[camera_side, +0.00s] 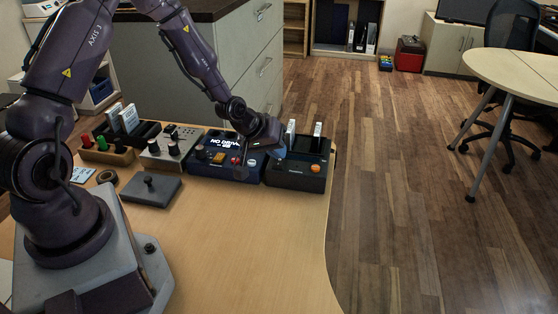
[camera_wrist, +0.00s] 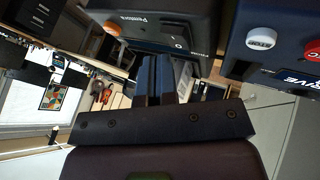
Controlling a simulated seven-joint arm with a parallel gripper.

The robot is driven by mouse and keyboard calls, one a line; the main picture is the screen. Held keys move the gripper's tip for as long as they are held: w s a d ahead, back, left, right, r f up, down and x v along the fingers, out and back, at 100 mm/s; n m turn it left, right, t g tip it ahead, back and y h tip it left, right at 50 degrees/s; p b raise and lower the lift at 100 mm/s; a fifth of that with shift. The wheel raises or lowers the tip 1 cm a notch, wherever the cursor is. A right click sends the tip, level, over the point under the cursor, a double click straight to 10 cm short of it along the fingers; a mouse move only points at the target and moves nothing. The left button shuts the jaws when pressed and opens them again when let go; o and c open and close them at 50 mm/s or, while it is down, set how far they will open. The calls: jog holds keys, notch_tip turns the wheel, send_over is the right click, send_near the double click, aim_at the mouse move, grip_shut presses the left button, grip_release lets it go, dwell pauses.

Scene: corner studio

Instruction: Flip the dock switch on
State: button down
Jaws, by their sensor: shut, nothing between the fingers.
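The dock appears to be the dark box (camera_side: 296,172) at the right end of the row, with pale drives standing in its top and an orange button on its front. In the wrist view the dock (camera_wrist: 150,20) looks upside down, with its orange button at left and a small mark like an "O" near its switch area. My gripper (camera_side: 275,148) is low over the left part of the dock, beside the blue unit. In the wrist view its fingers (camera_wrist: 165,62) are shut together, with their tips close to the dock's front; contact cannot be told.
The blue unit (camera_side: 222,168) with a "NO DRIVE" screen stands left of the dock. Further left are a grey knob box (camera_side: 168,150) and a wooden block with coloured knobs (camera_side: 104,152). A grey plate with a knob (camera_side: 150,190) lies in front. The table's front right (camera_side: 270,240) is clear.

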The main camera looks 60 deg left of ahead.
jog(key=shift+f, duration=0.35)
jog(key=shift+f, duration=0.3)
dwell(0.4)
jog(key=shift+r, duration=0.8)
notch_tip(320, 180, up, 6)
dwell(0.6)
